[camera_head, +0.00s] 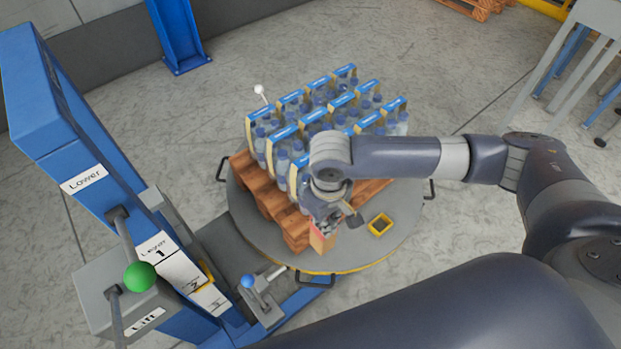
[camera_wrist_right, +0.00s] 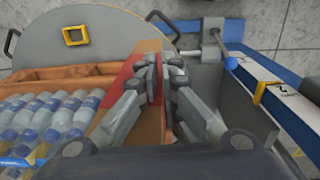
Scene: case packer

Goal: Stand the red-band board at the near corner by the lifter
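The red-band board (camera_head: 322,239) is a tan board with a red band, at the near corner of the wooden pallet beside the lifter. In the right wrist view the board (camera_wrist_right: 151,48) runs between the fingers of my right gripper (camera_wrist_right: 159,72), which is shut on it. In the head view my right gripper (camera_head: 325,212) hides most of the board. It looks roughly upright; I cannot tell whether its foot touches the turntable. The blue lifter (camera_head: 95,115) stands at left. My left gripper is not in view.
The pallet (camera_head: 262,190) carries several bottle packs (camera_head: 290,153) on a round grey turntable (camera_head: 385,248). A yellow square frame (camera_head: 380,224) lies on its bare part. A blue-knobbed lever (camera_head: 248,282) and a green-knobbed lever (camera_head: 140,276) stand near the lifter.

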